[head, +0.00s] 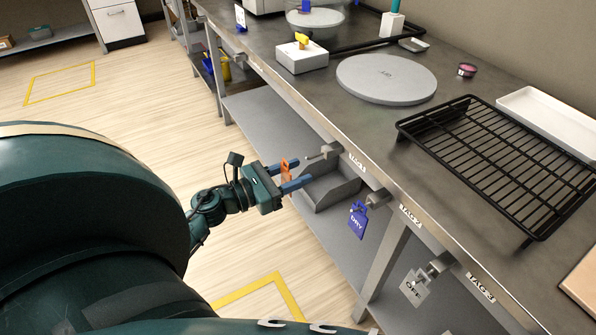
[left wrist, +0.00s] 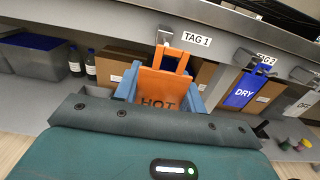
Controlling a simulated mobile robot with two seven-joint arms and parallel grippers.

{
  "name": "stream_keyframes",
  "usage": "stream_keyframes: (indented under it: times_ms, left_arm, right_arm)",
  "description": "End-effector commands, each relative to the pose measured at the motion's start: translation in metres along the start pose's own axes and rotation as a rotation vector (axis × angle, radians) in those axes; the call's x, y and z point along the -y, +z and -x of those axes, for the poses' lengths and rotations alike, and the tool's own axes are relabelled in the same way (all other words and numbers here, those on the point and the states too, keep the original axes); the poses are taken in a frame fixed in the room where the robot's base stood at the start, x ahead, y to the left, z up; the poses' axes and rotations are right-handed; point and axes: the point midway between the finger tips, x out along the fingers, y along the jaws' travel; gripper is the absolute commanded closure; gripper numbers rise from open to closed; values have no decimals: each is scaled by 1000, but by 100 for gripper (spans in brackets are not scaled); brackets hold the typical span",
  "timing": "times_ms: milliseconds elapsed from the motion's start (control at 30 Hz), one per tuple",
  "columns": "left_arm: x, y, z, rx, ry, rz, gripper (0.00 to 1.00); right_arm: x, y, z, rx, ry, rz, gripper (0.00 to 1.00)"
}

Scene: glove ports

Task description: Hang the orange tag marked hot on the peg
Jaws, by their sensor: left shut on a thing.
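My left gripper (head: 304,171) is shut on the orange tag (head: 287,169), in front of the bench's front edge. In the left wrist view the orange tag (left wrist: 158,90) reads HOT and sits between the blue fingers, its open loop upward. The peg marked TAG 1 (head: 328,151) sticks out from the bench edge just beyond the tag. In the left wrist view the peg's mount (left wrist: 165,34) shows just above the loop. The tag looks short of the peg's tip in the head view; I cannot tell whether the loop touches it. My right gripper is not in view.
A blue DRY tag (head: 357,220) hangs at TAG 2, and a grey OFF tag (head: 415,287) at TAG 3, both to the right. A grey bin (head: 332,190) stands on the lower shelf behind the gripper. A black rack (head: 500,165) lies on the bench top.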

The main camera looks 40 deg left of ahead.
Motion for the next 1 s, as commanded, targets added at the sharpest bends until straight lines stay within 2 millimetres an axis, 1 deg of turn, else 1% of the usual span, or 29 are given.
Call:
stream_keyframes:
  times_ms: [600,1000]
  left_arm:
    - [0,0,25,0,0,0,80]
    - [0,1,29,1,0,0,80]
  right_arm:
    - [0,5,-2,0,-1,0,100]
    - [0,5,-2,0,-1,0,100]
